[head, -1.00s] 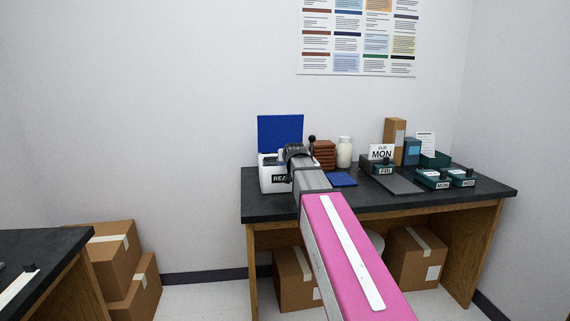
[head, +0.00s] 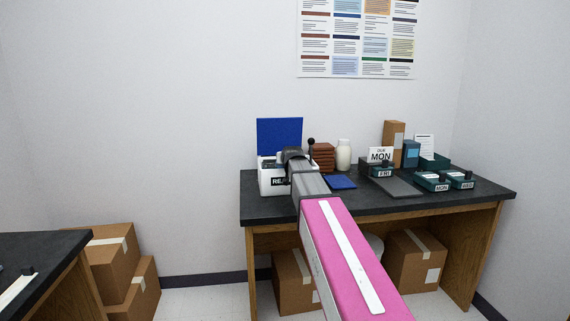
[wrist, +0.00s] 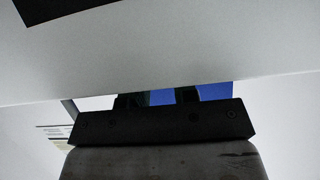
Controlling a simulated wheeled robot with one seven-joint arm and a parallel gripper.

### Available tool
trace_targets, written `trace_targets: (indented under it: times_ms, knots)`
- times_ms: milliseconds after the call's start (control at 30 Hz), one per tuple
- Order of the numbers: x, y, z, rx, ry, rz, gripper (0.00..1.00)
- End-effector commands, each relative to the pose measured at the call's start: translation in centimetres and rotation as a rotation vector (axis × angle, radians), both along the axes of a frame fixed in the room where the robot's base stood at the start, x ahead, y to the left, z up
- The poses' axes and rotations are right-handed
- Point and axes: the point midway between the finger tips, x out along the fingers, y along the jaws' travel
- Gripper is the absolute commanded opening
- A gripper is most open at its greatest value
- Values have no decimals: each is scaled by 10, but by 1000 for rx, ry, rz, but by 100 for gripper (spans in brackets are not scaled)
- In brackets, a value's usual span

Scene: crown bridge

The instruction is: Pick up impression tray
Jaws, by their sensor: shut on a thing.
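My gripper (head: 291,160) is at the mouth of a white box (head: 274,182) with a raised blue lid (head: 280,135), on the far bench. The box has a black label, partly covered by my arm. In the wrist view, the box's white wall (wrist: 160,55) fills the upper part. My gripper (wrist: 160,98) shows only its dark body and finger bases there; the fingertips are behind the wall. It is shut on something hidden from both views. I cannot make out an impression tray in either view.
Right of the box are a brown stack (head: 323,157), a white bottle (head: 343,155) and a blue pad (head: 341,182). Several teal trays with day labels, such as MON (head: 431,181), stand farther right. Cardboard boxes (head: 411,258) are under the dark bench top (head: 440,203).

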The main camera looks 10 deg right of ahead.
Motion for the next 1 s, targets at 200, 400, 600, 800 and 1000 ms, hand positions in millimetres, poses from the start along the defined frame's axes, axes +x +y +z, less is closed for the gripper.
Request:
trace_targets:
  times_ms: [200,400,600,800,1000]
  knots:
    - [0,0,13,0,-1,0,0]
    - [1,0,44,0,-2,0,0]
    - [-33,40,69,-1,-2,4,0]
    - [-55,69,92,0,-2,2,0]
    - [-68,86,105,0,-1,1,0]
